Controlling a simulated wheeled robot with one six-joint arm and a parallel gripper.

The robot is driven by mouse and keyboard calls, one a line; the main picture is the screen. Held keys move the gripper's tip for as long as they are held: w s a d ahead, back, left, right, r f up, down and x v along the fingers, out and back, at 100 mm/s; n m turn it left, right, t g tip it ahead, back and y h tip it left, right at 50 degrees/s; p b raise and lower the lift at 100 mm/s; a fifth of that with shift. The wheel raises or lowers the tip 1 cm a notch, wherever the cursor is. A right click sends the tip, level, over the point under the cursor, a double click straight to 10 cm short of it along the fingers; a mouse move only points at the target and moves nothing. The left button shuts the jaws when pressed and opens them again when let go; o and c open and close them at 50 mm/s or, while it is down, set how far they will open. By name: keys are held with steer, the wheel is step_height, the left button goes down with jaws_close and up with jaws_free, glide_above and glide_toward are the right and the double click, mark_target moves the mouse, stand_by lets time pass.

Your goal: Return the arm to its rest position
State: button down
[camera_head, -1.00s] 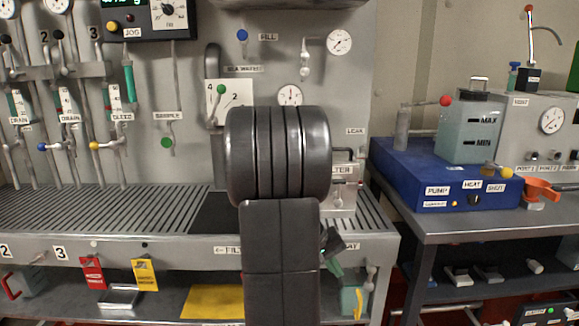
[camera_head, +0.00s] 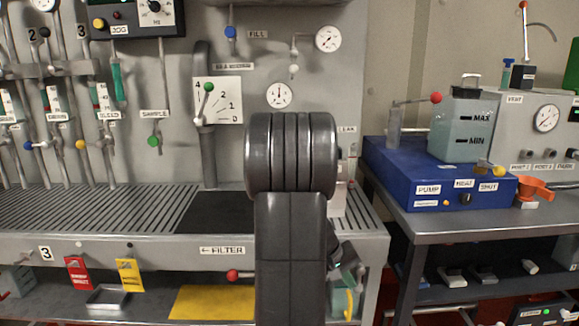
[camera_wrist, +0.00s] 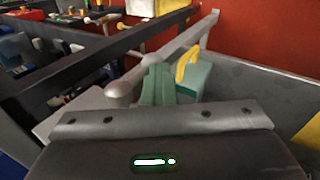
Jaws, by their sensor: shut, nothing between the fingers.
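My arm stands in the middle of the head view as a thick dark column, bent at a ribbed joint. My gripper is mostly hidden behind it; a dark part and a bit of green show low at the arm's right. In the wrist view the green fingers of my gripper (camera_wrist: 158,84) are together with nothing between them. They point towards a grey rail and a green container with a yellow handle (camera_wrist: 194,76), which seems close beyond them. I cannot tell whether they touch.
A slatted bench (camera_head: 100,208) and a panel with gauges and valves stand ahead. A red-knobbed lever (camera_head: 232,275) sticks out near the FILTER label. A blue pump unit (camera_head: 400,170) stands on the right table. The lower shelf holds a yellow mat (camera_head: 212,302) and a metal tray (camera_head: 107,298).

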steer(key=p, duration=0.1)
steer(key=r+p, duration=0.1)
steer(key=p, duration=0.1)
steer(key=shift+a+y, duration=0.3)
steer(key=shift+y, duration=0.1)
steer(key=y+p, duration=0.1)
steer(key=p, duration=0.3)
steer(key=r+y+p, duration=0.1)
steer(key=p, duration=0.3)
steer(key=shift+a+y, duration=0.2)
steer(key=shift+y, duration=0.2)
steer(key=s+a+r, duration=0.1)
steer(key=a+r, duration=0.4)
steer(key=r, duration=0.3)
steer(key=shift+s+r+p, duration=0.25)
steer(key=shift+r+p, duration=0.1)
steer(key=shift+p, duration=0.1)
